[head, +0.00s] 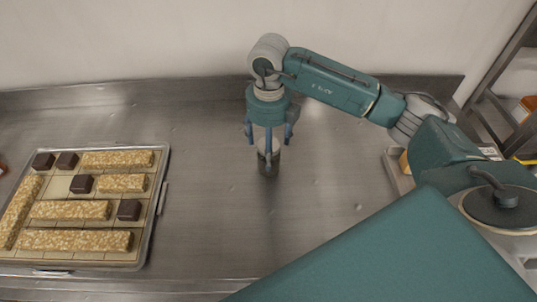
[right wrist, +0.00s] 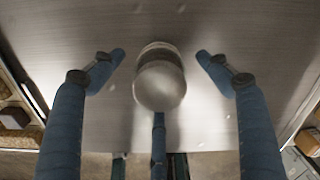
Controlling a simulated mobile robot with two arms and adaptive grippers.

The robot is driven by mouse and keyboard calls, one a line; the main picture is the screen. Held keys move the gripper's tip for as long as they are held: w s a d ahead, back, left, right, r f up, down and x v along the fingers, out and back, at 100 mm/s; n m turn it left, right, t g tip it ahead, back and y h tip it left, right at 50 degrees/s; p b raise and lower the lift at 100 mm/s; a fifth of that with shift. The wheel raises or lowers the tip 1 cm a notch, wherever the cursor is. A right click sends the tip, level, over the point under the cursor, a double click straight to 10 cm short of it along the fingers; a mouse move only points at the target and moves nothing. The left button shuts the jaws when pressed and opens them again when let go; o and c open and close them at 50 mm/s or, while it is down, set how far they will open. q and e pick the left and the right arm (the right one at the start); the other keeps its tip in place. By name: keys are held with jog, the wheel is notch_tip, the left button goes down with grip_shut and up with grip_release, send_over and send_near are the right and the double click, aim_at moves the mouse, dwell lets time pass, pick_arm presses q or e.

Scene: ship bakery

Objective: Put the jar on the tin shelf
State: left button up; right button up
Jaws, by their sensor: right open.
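The jar (head: 268,164) stands on the steel counter under my right gripper (head: 269,143). It looks like a small grey jar with a pale top. In the right wrist view the jar (right wrist: 160,80) is seen from above, between the spread fingers of the right gripper (right wrist: 160,72), with a gap on both sides. The right gripper is open and points down around the jar's upper part. My left gripper is not in view. I cannot make out a tin shelf for certain; a metal rack (head: 497,100) stands at the right edge.
A metal tray (head: 157,200) with oat bars and dark square pieces lies on the left of the counter. The steel counter (head: 210,215) is clear between it and the jar. A wall is behind. A container partly hidden by my right arm sits at the counter's right.

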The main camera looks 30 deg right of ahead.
notch_tip(320, 180, down, 4)
jog(key=shift+a+r+p, duration=0.1)
jog(key=shift+r+p, duration=0.1)
jog(key=shift+p, duration=0.75)
jog(key=shift+f, duration=0.6)
jog(key=shift+r, duration=0.1)
jog(key=c, duration=1.8)
jog(key=shift+w, duration=0.1)
jog(key=shift+c, duration=0.2)
notch_tip(320, 180, up, 11)
jog(key=b, duration=0.3)
jog(key=shift+r, duration=0.1)
notch_tip(320, 180, up, 9)
